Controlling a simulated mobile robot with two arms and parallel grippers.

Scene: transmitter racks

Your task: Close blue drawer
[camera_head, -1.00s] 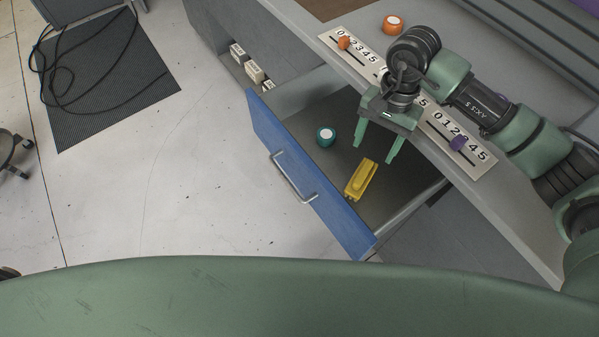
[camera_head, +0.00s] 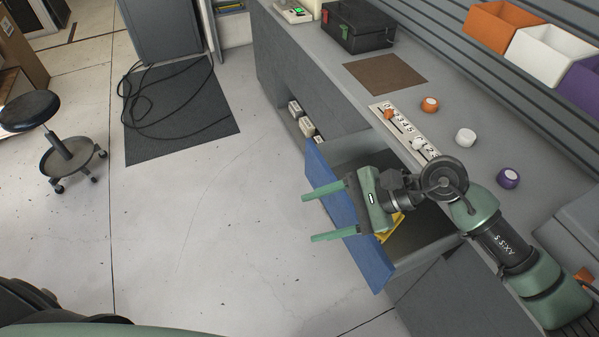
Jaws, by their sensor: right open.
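The blue drawer (camera_head: 373,263) stands pulled out from the grey desk, its blue front facing lower left. My right gripper (camera_head: 308,215) is open and empty, its two green fingers pointing left. In the picture it lies across the drawer front, with the fingertips past the front's outer side; I cannot tell if it touches. The drawer handle is hidden behind the gripper. A yellow object (camera_head: 397,222) shows partly inside the drawer, behind the gripper. My left gripper is not in view.
The desk top holds a slider panel (camera_head: 407,130), orange (camera_head: 429,104), white (camera_head: 465,137) and purple (camera_head: 508,178) round items, and a dark case (camera_head: 358,27). A stool (camera_head: 62,145) and a mat with cables (camera_head: 180,110) are at left. The floor before the drawer is clear.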

